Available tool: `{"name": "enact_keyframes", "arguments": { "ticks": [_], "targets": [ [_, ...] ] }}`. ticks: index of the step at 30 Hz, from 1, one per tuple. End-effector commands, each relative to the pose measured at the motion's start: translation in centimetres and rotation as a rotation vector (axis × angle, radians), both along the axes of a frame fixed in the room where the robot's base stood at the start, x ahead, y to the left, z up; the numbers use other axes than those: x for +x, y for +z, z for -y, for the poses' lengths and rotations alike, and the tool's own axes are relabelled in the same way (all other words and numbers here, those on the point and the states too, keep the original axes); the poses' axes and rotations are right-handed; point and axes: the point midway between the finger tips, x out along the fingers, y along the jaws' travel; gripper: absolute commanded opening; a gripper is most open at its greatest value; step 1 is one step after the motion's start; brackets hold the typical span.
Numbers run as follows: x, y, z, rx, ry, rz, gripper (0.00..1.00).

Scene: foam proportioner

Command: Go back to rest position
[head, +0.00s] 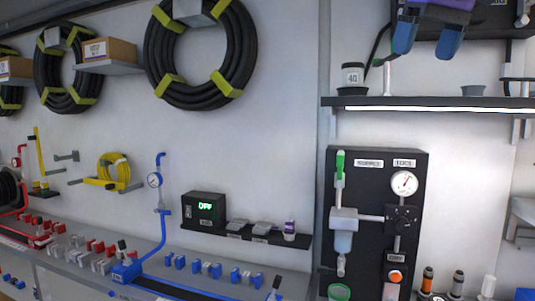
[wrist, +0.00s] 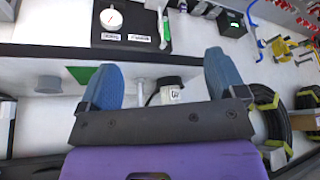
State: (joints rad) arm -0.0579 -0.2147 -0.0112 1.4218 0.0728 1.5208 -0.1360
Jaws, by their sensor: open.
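My gripper (head: 428,37) shows at the top right of the head view, in front of the wall above the shelf. Its two blue fingers hang down, spread apart, with nothing between them. In the wrist view my gripper (wrist: 165,85) has its blue fingers wide apart on a dark bar with a purple body behind. A small dark-lidded jar with a white label (head: 353,78) stands on the shelf (head: 430,102), left of the gripper and apart from it. In the wrist view the jar (wrist: 171,92) appears between the fingers, beyond them, partly hidden by the bar.
A grey cup (head: 473,91) stands on the shelf. Black hose coils (head: 200,97) hang at the left. A display box (head: 204,209) sits on a small ledge.

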Motion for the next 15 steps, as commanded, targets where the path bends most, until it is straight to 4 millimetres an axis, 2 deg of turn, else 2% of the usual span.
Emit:
{"name": "enact_keyframes", "arguments": {
  "ticks": [1,8,15],
  "targets": [
    [-1.3,-1.7,0.3,0.0,-0.015,0.0,0.9],
    [-6.1,-10.0,1.2,0.001,-0.081,0.014,0.9],
    [-11.9,-20.3,2.1,-0.003,-0.142,0.028,0.9]
  ]
}}
